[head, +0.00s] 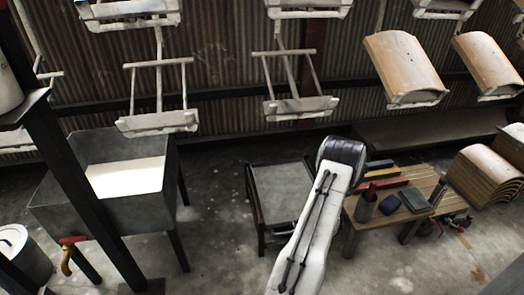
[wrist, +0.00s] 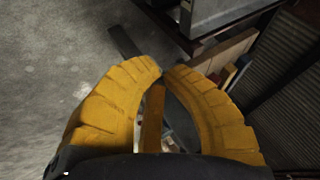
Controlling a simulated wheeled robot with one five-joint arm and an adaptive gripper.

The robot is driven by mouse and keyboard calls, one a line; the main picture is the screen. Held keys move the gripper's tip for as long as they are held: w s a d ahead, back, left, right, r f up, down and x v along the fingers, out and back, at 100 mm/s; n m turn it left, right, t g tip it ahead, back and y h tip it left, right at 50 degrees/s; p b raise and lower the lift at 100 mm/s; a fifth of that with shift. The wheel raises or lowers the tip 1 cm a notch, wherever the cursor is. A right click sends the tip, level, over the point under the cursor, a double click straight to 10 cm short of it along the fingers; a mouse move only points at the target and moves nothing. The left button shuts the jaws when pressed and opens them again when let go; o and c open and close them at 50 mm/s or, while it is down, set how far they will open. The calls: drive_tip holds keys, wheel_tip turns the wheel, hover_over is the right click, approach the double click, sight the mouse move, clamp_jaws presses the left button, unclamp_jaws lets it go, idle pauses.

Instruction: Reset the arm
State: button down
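My arm (head: 312,225) reaches up and away in the head view, ending at a dark rounded joint. My gripper is hidden behind it there. In the wrist view my gripper (wrist: 165,70) shows two ribbed yellow fingers curving inward, with their tips almost meeting. No held object can be made out between them. A narrow orange-brown strip shows in the gap, and I cannot tell what it is.
A wooden bench (head: 418,211) with small items stands right of my arm. A low dark frame table (head: 253,205) stands left of it. A grey bin (head: 60,203) is farther left. Hanging racks (head: 157,122) and curved wooden panels (head: 402,65) hang above. Concrete floor shows between.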

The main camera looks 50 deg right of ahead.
drive_tip(key=shift+r, duration=0.1)
drive_tip(key=w+a+r+n+t+y+p, duration=0.1)
drive_tip(key=w+a+r+n+p, duration=0.25)
drive_tip(key=w+r, duration=0.45)
drive_tip(key=w+a+r+n+p, duration=0.2)
drive_tip(key=w+r+p, duration=0.3)
drive_tip(key=r, duration=0.7)
drive_tip(key=w+a+r+n+t+y+p, duration=0.1)
drive_tip(key=w+a+r+n+p, duration=0.3)
drive_tip(key=a+r, duration=0.55)
drive_tip(key=w+a+r+n+t+y+p, duration=0.15)
drive_tip(key=w+a+r+p, duration=0.35)
drive_tip(key=r, duration=0.7)
drive_tip(key=s+a+r+n+y+p, duration=0.25)
drive_tip(key=a+r+n+p, duration=0.35)
drive_tip(key=a+r+p, duration=0.75)
drive_tip(key=s+a+r+n+g+y+p, duration=0.1)
drive_tip(key=s+a+r+n+p, duration=0.5)
drive_tip(key=s+a+r, duration=0.7)
wheel_tip(320, 180, up, 4)
drive_tip(key=shift+s+a+n+g, duration=0.2)
drive_tip(key=shift+a+n+g, duration=0.3)
drive_tip(key=shift+a, duration=0.75)
